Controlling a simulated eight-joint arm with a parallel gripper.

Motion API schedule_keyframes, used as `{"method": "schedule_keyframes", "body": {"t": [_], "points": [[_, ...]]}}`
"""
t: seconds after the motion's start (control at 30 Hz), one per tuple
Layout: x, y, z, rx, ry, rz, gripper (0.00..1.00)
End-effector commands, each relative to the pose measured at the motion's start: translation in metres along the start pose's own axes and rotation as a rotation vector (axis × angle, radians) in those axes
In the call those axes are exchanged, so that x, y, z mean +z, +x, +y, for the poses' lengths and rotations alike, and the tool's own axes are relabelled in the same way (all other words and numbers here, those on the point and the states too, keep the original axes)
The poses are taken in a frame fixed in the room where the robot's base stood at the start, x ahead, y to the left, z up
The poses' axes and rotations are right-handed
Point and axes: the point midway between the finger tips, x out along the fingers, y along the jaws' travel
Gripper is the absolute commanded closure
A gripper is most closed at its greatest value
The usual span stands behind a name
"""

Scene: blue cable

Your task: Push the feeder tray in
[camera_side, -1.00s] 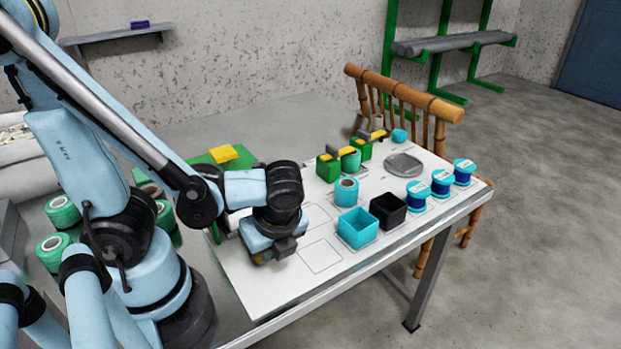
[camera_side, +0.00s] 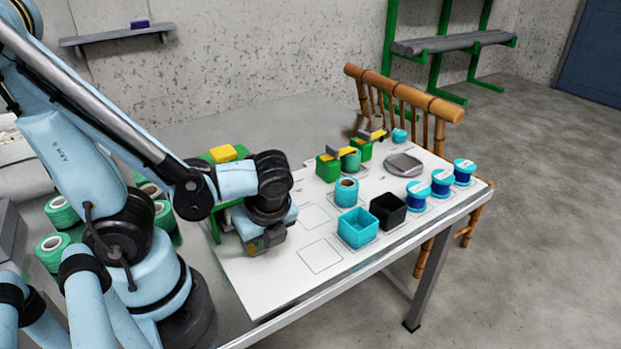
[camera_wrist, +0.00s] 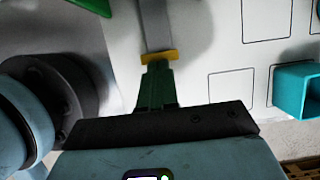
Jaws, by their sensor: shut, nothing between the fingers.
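A feeder (camera_side: 228,156) with a green frame and a yellow block on top stands behind my gripper in the side view, partly hidden by my arm. In the wrist view, a grey strip with a yellow end bar (camera_wrist: 160,56), which looks like the feeder tray, runs up out of the frame. My gripper (camera_wrist: 157,66) is shut and empty, its dark green fingers together right at the yellow bar. I cannot tell whether they touch it. In the side view my gripper (camera_side: 262,243) is low over the white board, and the tray is hidden there.
The white board (camera_side: 290,282) has outlined squares, free near my gripper. A teal open box (camera_side: 357,229) and a black box (camera_side: 388,210) stand to the right. Blue spools (camera_side: 417,194) line the right edge. Green spools (camera_side: 62,211) stand at the left.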

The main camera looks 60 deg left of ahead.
Motion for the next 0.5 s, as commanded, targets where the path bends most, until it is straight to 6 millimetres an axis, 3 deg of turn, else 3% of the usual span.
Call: {"method": "schedule_keyframes", "body": {"t": [0.33, 0.5], "points": [[-0.036, -0.014, 0.000, -0.003, 0.009, 0.001, 1.00], [-0.036, -0.030, 0.000, 0.000, 0.001, 0.000, 1.00]]}}
